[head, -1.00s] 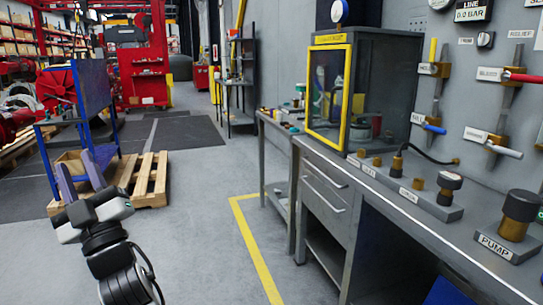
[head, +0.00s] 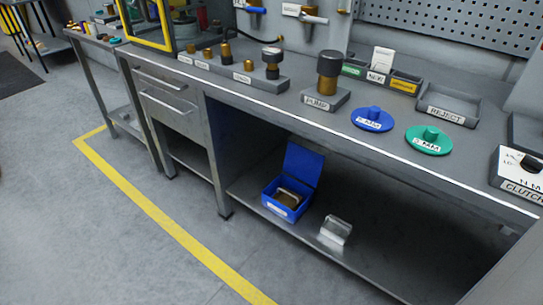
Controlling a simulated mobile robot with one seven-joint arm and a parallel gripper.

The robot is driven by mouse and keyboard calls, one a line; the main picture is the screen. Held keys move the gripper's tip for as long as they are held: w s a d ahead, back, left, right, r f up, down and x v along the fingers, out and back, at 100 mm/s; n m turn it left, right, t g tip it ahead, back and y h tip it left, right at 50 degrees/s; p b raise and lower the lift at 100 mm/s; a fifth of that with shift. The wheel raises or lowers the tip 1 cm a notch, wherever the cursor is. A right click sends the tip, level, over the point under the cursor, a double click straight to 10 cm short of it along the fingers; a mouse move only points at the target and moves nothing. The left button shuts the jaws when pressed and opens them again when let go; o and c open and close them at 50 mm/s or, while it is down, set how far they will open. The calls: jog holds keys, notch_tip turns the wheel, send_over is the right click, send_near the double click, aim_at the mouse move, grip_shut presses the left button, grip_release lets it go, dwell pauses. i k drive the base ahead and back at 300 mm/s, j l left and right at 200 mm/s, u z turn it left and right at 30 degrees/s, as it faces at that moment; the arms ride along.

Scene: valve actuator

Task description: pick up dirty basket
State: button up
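On the lower shelf under the workbench stands a blue box (head: 270,203) with its lid (head: 303,163) raised. A small metallic, brownish thing (head: 289,197) sits inside it. A label on the box's front is too small to read. To its right, apart from it, a small pale, clear-looking block or basket (head: 336,229) stands on the shelf. I cannot tell which of these is the dirty basket. My gripper is not in view now.
The workbench top (head: 410,163) overhangs the shelf (head: 270,228). On it are a pump knob block (head: 327,80), a blue disc (head: 372,120), a green disc (head: 428,140) and a reject tray (head: 448,104). A drawer unit (head: 177,112) bounds the shelf's left side. The floor in front is clear.

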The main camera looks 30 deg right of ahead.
aim_at(291, 200)
jog(key=z, duration=1)
